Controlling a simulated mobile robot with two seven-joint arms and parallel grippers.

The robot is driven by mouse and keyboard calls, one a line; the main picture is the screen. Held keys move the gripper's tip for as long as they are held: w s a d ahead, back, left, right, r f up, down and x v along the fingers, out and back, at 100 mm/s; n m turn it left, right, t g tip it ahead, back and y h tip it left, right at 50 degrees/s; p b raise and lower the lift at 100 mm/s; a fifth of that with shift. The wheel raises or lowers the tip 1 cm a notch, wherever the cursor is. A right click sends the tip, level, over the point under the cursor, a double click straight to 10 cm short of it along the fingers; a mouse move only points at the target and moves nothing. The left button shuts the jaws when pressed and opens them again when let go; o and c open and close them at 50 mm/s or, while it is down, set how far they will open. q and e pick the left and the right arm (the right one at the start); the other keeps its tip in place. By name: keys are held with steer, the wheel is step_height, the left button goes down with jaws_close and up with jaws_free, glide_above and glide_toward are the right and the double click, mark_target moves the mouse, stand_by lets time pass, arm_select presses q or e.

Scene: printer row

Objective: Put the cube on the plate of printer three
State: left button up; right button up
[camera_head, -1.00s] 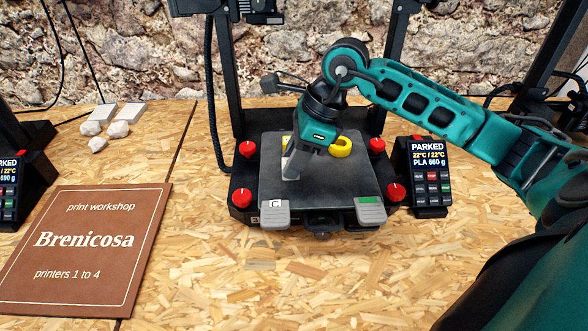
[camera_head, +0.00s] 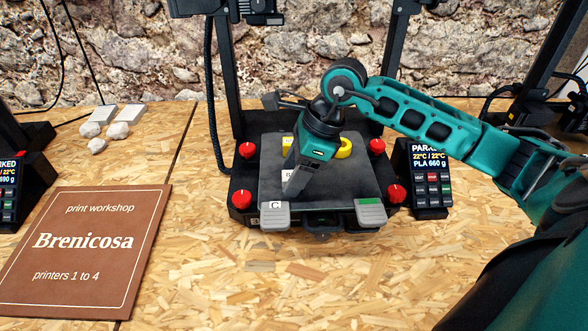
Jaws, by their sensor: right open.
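My right gripper (camera_head: 292,188) is open, pointing down over the dark plate (camera_head: 345,185) of the printer in the middle; its tips are low, close to the plate's left half. I cannot tell if they touch it. A yellow ring-like piece (camera_head: 345,148) lies on the plate behind the gripper, to the right. Another yellow patch (camera_head: 288,141) shows left of the wrist, mostly hidden, so its shape is unclear. A small white patch (camera_head: 286,175) shows beside the fingers, partly covered. No thing is clearly recognisable as the cube. My left gripper is out of view.
Red knobs (camera_head: 242,199) stand at the plate's corners. A grey clip marked C (camera_head: 274,215) and a green-topped clip (camera_head: 371,212) sit at its front edge. A display (camera_head: 429,175) reads PLA 660 g. A brown sign (camera_head: 85,248) lies left; bare board lies in front.

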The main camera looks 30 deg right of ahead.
steer(key=v, duration=1.2)
steer(key=shift+p, duration=0.3)
steer(key=shift+a, duration=0.15)
